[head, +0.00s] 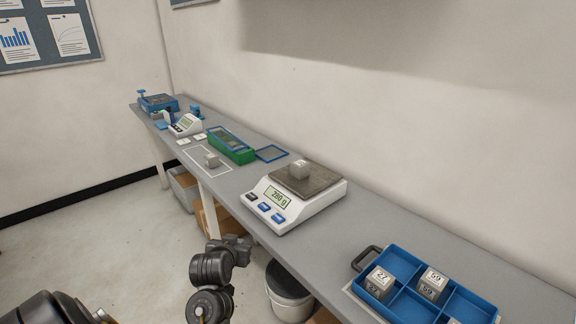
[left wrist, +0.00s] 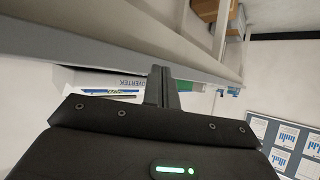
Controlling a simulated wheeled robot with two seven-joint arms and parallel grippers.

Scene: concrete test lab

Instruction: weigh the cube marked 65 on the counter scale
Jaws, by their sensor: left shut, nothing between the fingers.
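The counter scale (head: 295,205), white with a grey pan and blue buttons, stands mid-counter. Its display appears to read 280 g. Two cubes lie in the blue tray: one appears marked 27 (head: 379,282), the other 59 or 69 (head: 433,284). My left gripper (head: 240,243) is shut and empty, in front of the counter and below the scale; its closed fingers (left wrist: 161,88) show in the left wrist view.
The blue divided tray (head: 402,260) has a dark handle. A green case (head: 231,146), a blue-rimmed mat (head: 271,153) and a second small scale (head: 186,125) stand farther left. A bin (head: 288,290) and boxes (head: 218,218) are under the counter. Bare counter lies between scale and tray.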

